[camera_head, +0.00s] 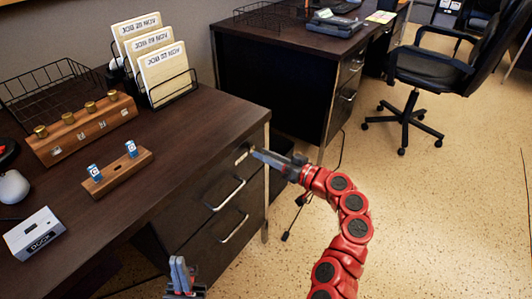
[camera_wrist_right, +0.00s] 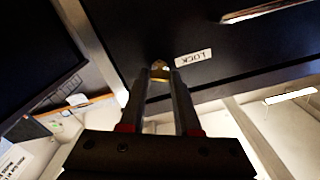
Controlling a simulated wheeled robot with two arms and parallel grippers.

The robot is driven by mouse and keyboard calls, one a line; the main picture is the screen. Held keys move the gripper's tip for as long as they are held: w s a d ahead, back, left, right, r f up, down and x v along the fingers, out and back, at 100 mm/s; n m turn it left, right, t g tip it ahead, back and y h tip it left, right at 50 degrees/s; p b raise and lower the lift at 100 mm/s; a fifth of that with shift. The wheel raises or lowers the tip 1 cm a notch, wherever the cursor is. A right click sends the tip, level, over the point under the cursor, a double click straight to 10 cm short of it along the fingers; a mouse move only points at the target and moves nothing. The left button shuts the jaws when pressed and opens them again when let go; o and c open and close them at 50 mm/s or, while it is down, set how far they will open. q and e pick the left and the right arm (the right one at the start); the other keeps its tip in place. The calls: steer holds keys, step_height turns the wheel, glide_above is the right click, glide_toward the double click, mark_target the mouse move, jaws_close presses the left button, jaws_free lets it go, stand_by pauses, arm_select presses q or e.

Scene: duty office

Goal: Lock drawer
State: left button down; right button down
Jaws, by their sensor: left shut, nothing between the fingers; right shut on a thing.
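The desk's dark drawer front (camera_head: 212,187) has a metal handle (camera_head: 224,196) and appears closed. A white label reading LOCK (camera_wrist_right: 193,58) is on the dark front beside my right gripper's tips. My right gripper (camera_head: 256,154) reaches the upper right corner of the drawer front. In the right wrist view its fingers (camera_wrist_right: 159,80) are shut on a small brass key (camera_wrist_right: 159,70) at the lock. The lock's keyhole is hidden, so I cannot tell how far the key is in. My left gripper (camera_head: 180,272) is shut and empty, in front of the desk.
On the desktop (camera_head: 185,135) are a wooden block with brass knobs (camera_head: 82,128), a wooden block with blue-and-white pieces (camera_head: 117,172), a white DOOR box (camera_head: 35,234) and a file rack (camera_head: 172,88). A second desk (camera_head: 290,45) and an office chair (camera_head: 425,70) stand behind.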

steer(key=m+p, duration=0.2)
steer(key=m, duration=0.1)
steer(key=shift+r+m, duration=0.1)
steer(key=shift+m, duration=0.3)
steer(key=m+p, duration=0.2)
steer(key=m, duration=0.1)
steer(key=shift+r+m, duration=0.1)
steer(key=shift+m, duration=0.2)
steer(key=m+p, duration=0.3)
steer(key=m, duration=0.1)
steer(key=shift+m+p, duration=0.6)
steer(key=shift+m, duration=0.3)
steer(key=shift+f, duration=0.25)
steer(key=c, duration=0.6)
jaws_free()
